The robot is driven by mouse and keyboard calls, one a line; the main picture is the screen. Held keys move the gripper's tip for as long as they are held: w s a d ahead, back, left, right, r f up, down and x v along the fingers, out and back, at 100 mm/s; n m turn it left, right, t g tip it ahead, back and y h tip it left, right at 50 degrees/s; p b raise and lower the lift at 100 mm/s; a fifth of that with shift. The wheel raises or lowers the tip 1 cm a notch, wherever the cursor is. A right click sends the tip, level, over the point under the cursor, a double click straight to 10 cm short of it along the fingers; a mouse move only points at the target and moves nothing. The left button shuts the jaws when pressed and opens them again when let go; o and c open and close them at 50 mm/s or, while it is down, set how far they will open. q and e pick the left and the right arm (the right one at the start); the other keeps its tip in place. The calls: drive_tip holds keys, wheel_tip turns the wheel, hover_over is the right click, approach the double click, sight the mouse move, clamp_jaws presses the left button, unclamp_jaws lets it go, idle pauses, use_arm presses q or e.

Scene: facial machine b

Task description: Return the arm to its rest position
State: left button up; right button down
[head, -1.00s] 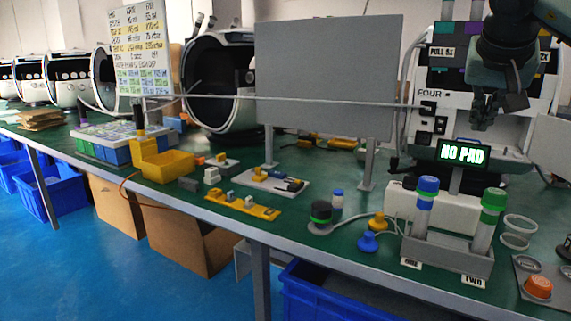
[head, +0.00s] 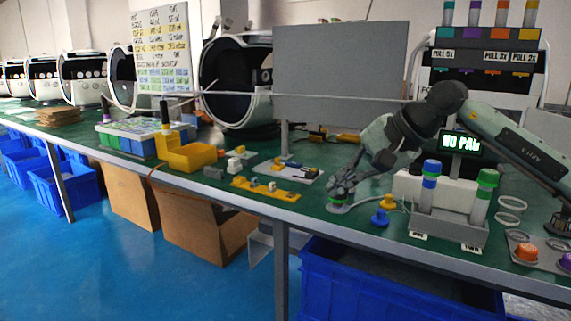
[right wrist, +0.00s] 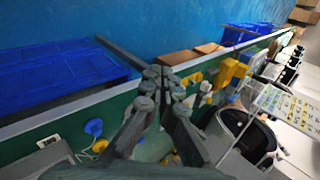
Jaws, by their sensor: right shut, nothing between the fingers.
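My right arm comes in from the right edge in the head view and reaches across in front of the machine. Its dark grey right gripper (head: 342,188) is low over the green bench, fingers down, at the round button base (head: 338,208). The gripper hides the top of that base; whether they touch I cannot tell. In the right wrist view the fingers (right wrist: 163,85) are together, with nothing seen between them. My left gripper is in neither view.
Blue and yellow knobs (head: 380,218) stand just right of the gripper. A grey rack (head: 448,228) holds tubes with blue and green caps. A lit display (head: 461,143) reads "NO PAD", partly covered by my arm. A grey panel (head: 340,75) stands behind.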

drive_tip(key=a+f+m+y, duration=0.2)
drive_tip(key=a+m+y, duration=0.8)
drive_tip(key=a+m, duration=0.1)
drive_tip(key=w+d+f+m+t+h, duration=0.3)
drive_tip(key=d+f+m+t, duration=0.25)
drive_tip(key=m, duration=0.55)
drive_tip(key=w+d+f+m+t+h, duration=0.2)
drive_tip(key=w+d+f+m+t, duration=0.3)
drive_tip(key=m, duration=0.6)
drive_tip(key=s+d+f+m+g+h, duration=0.1)
drive_tip(key=s+d+f+m+h, duration=0.25)
drive_tip(key=f+m, duration=0.4)
drive_tip(key=s+d+f+m+h, duration=0.2)
drive_tip(key=d+f+m+h, duration=0.25)
drive_tip(key=f, duration=0.55)
drive_tip(key=s+d+f+m+g+h, duration=0.1)
drive_tip(key=s+d+f+m+h, duration=0.15)
drive_tip(key=d+f+m, duration=0.45)
drive_tip(key=s+d+f+m+g+h, duration=0.1)
drive_tip(key=s+f+m+g, duration=0.4)
drive_tip(key=s+f, duration=0.9)
drive_tip(key=s+d+f+m+g+h, duration=0.1)
drive_tip(key=s+f+m+g, duration=0.4)
drive_tip(key=s+f, duration=0.9)
drive_tip(key=s+d+g, duration=0.1)
drive_tip(key=s, duration=0.6)
